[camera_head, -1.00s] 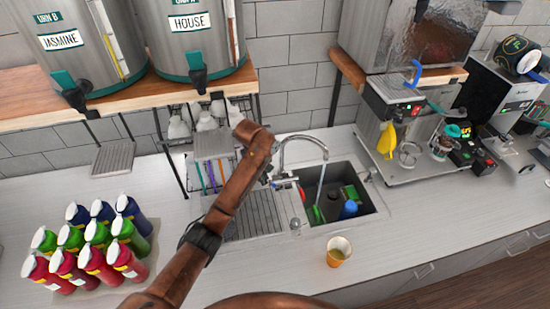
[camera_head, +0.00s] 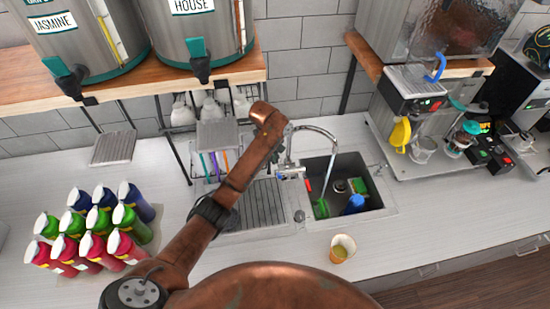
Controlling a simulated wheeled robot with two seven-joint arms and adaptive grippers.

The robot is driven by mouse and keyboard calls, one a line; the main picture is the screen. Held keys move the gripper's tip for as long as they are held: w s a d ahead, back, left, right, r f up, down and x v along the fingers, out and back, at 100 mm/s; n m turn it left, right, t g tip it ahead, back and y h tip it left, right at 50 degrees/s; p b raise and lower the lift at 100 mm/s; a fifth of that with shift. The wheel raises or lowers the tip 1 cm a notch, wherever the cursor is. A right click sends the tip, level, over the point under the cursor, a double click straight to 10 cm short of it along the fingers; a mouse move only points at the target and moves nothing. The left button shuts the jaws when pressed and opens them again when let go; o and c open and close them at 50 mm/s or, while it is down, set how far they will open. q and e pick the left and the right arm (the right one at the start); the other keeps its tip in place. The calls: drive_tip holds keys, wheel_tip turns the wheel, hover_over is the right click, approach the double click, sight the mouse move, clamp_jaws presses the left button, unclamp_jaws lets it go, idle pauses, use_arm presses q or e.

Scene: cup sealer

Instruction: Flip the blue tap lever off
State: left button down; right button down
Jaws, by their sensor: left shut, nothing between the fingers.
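The chrome tap (camera_head: 318,129) arches over the sink (camera_head: 378,205), and a thin stream of water runs from its spout. A horizontal valve body sits at the tap's base. My left gripper (camera_head: 276,158) is mostly hidden behind the arm, shut and empty, close to the tap's left side. Whether it touches the lever I cannot tell. My right gripper is out of view.
A cup (camera_head: 342,249) stands in front of the sink. A green block (camera_head: 357,187) and a blue item (camera_head: 354,204) lie in the sink. Several coloured bottles (camera_head: 95,225) stand at left. Urns (camera_head: 190,40) on a shelf and a machine at right bound the space.

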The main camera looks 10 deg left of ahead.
sight(277, 174)
use_arm(q)
drive_tip(key=f, duration=0.2)
drive_tip(key=f+p, duration=0.1)
drive_tip(key=f, duration=0.4)
drive_tip(key=shift+w+d, duration=0.35)
drive_tip(key=shift+d, duration=0.05)
drive_tip(key=shift+f, duration=0.1)
